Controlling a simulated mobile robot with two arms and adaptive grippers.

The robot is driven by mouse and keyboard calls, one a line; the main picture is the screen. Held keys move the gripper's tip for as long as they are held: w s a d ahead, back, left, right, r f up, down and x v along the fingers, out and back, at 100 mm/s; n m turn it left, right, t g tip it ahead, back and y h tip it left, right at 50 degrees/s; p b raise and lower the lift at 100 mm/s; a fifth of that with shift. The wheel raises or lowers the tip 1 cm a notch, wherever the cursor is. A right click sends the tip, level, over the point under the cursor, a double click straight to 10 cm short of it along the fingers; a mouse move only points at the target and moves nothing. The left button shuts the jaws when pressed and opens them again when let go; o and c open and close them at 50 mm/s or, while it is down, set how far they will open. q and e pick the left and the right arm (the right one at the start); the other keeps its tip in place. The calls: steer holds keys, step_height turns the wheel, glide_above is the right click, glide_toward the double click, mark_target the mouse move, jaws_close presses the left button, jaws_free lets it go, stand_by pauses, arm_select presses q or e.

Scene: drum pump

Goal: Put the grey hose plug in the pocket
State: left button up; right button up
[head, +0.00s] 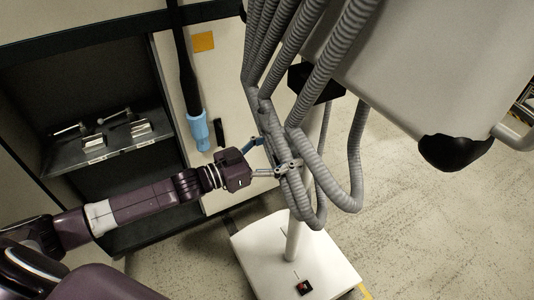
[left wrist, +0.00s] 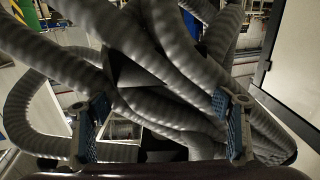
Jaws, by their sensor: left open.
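Several grey corrugated hoses (head: 345,55) hang in loops from the machine. They also fill the left wrist view (left wrist: 150,65). My left gripper (head: 282,157) is at the lower part of the hose bundle. Its fingers are spread, with hoses just beyond and between them in the left wrist view (left wrist: 160,118). I cannot tell whether the fingers touch a hose. I cannot make out the grey hose plug among the overlapping hoses. A black holder (head: 312,82) sits behind the hoses on the pole; I cannot tell whether it is the pocket. My right gripper is not in view.
A white base (head: 290,262) with a pole stands below the hoses. A light blue nozzle (head: 198,130) hangs on a dark hose by the cabinet. A shelf (head: 115,138) with metal parts is at left. A large pale machine housing (head: 420,60) fills the upper right. Floor at lower right is clear.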

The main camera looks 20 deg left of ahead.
arm_select(q)
steer(key=v, duration=1.1)
steer(key=shift+s+a, duration=0.2)
steer(key=shift+a, duration=0.05)
